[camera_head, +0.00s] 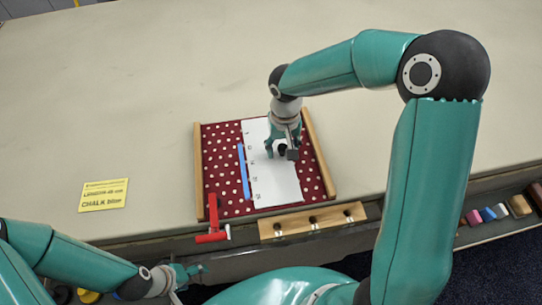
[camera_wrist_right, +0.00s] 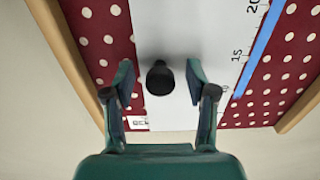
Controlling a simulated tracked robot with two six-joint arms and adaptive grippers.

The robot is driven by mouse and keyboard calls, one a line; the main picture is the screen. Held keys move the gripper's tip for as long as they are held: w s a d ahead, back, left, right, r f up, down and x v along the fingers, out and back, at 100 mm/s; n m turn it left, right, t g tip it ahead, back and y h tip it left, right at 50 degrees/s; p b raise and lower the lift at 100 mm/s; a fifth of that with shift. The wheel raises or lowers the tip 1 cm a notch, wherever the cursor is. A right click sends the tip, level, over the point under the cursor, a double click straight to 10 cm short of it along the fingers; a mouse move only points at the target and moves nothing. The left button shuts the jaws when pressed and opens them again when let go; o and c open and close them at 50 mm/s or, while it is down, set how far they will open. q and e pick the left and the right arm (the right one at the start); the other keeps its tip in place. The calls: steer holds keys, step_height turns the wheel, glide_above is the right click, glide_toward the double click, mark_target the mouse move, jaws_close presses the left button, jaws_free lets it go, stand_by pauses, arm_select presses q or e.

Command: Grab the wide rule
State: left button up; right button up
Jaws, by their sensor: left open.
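The wide rule (camera_head: 275,185) is a white flat panel with printed numbers along its left edge. It lies on red cloth with white dots. In the right wrist view the rule (camera_wrist_right: 190,30) carries a dark round knob (camera_wrist_right: 159,78). My right gripper (camera_head: 281,152) is over the rule, pointing down. In the wrist view its open fingers (camera_wrist_right: 160,70) appear on either side of the knob, with gaps on both sides. Its height above the knob is hard to tell. My left gripper (camera_head: 192,272) is open and empty, near the table's front edge, well away from the rule.
Wooden rails (camera_head: 318,155) flank the dotted cloth (camera_head: 222,165). A blue strip (camera_head: 243,170) lies along the rule's left edge. A yellow note (camera_head: 103,195) lies left.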

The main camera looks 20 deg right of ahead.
jaws_close()
steer(key=shift+r, duration=0.1)
